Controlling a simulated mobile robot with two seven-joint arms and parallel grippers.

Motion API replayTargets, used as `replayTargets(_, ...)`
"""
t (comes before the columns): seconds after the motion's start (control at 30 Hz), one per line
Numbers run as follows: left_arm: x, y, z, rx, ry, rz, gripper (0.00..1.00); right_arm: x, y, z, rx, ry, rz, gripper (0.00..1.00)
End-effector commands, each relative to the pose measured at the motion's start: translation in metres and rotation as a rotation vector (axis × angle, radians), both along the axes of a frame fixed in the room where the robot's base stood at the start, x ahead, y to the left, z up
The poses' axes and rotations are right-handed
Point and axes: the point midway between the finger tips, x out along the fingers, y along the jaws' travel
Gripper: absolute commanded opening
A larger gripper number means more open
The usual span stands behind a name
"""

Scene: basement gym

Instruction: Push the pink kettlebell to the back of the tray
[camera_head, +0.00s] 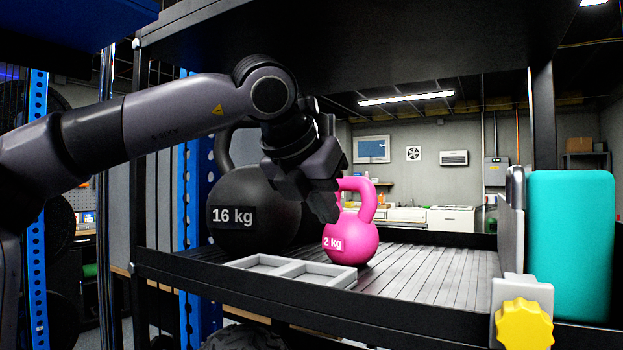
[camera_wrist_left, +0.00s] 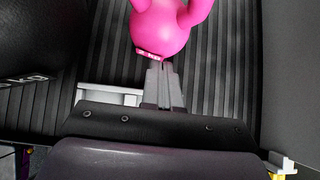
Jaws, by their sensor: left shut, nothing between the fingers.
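The pink kettlebell (camera_head: 350,238), labelled 2 kg, stands upright on the dark ribbed tray (camera_head: 435,270) of the shelf. It also shows at the top of the left wrist view (camera_wrist_left: 162,28), with its handle cut off by the frame edge. My left gripper (camera_head: 328,210) is shut and empty, pointing down in front of the kettlebell. In the left wrist view its fingertips (camera_wrist_left: 160,68) are at the kettlebell's label side, very close to it; I cannot tell whether they touch. My right gripper is in neither view.
A black 16 kg kettlebell (camera_head: 250,212) stands just left of the pink one. A teal block (camera_head: 570,245) and a yellow knob (camera_head: 523,325) are at the right. The tray right of the pink kettlebell is clear.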

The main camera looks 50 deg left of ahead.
Motion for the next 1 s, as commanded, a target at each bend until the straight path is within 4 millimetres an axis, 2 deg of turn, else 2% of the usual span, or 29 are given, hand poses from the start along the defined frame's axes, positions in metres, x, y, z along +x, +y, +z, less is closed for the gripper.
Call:
replayTargets(0.03, 0.007, 0.002, -0.009, -0.003, 0.005, 0.0, 0.0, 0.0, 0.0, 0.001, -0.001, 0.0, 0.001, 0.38)
replayTargets(0.1, 0.017, 0.005, -0.003, -0.003, 0.001, 0.001, 0.0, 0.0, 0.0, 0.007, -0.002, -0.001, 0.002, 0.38)
replayTargets(0.33, 0.038, 0.011, -0.004, -0.001, 0.0, 0.0, 0.0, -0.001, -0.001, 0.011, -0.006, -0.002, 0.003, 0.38)
replayTargets(0.87, 0.043, 0.013, -0.004, 0.0, -0.002, 0.001, 0.0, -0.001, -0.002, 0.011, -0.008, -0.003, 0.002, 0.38)
replayTargets(1.0, 0.047, 0.019, -0.003, -0.003, -0.002, 0.001, 0.0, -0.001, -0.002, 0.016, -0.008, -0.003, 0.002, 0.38)
